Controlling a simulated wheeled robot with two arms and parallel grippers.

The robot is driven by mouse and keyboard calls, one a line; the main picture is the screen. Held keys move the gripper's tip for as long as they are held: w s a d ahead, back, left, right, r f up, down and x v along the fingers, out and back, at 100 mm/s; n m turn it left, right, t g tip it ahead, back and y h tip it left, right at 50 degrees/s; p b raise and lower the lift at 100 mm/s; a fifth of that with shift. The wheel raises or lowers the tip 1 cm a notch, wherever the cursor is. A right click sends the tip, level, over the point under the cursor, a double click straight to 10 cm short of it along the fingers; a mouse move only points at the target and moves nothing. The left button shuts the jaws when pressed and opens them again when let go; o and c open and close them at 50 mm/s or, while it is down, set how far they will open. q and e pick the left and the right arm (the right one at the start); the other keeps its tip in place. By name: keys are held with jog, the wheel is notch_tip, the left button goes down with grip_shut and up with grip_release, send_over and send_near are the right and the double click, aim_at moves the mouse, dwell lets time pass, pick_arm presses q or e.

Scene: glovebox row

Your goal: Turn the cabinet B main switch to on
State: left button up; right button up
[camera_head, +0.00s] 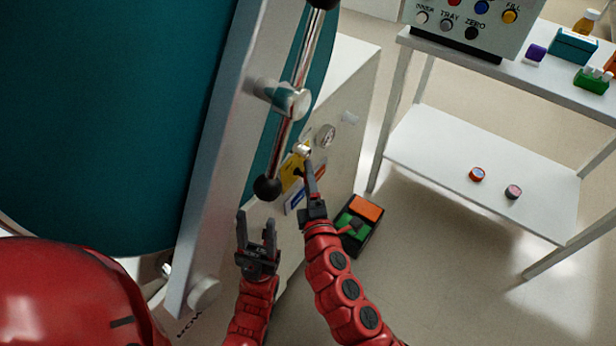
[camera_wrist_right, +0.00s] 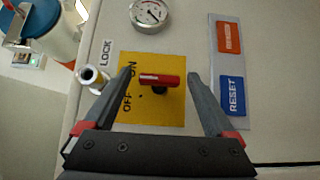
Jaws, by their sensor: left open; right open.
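The main switch is a red bar handle (camera_wrist_right: 162,79) on a yellow plate (camera_wrist_right: 152,112) marked ON and OFF. In the right wrist view the handle lies across the picture, between the labels and the right finger; I cannot tell its setting. The yellow plate also shows in the head view (camera_head: 291,174), partly hidden. My right gripper (camera_head: 308,172) is at the panel, open, with its fingers on either side of the handle; I see no clear contact. My left gripper (camera_head: 257,226) is open and empty, below the rod's black ball end.
A lock cylinder (camera_wrist_right: 92,77), a gauge (camera_wrist_right: 148,12) and a blue RESET button (camera_wrist_right: 232,95) sit around the plate. A chrome rod (camera_head: 297,80) with black ends stands close by. A black box (camera_head: 361,226) lies on the floor. A white shelf (camera_head: 450,165) stands right.

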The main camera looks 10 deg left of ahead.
jog(key=b+v, duration=0.1)
jog(key=v, duration=1.5)
jog(key=shift+s, duration=0.2)
